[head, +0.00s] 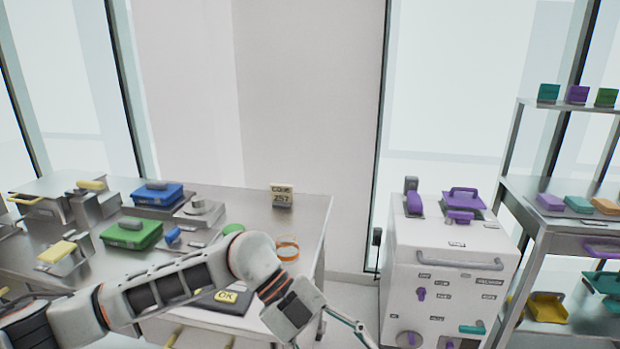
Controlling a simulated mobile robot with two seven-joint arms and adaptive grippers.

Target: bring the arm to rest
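My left arm (185,284) comes in from the lower left and reaches across the front of the metal table (318,212). Its elbow is bent and its wrist points down to the lower right. My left gripper (340,336) is at the bottom edge, in front of the gap between the table and the white cabinet (455,262). One thin finger shows; the rest is cut off by the frame, so I cannot tell whether it is open or holds anything. My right arm and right gripper are not in view.
The cabinet carries purple-handled parts (463,201). A metal shelf (555,188) with coloured blocks stands right. Some floor shows between table and cabinet.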

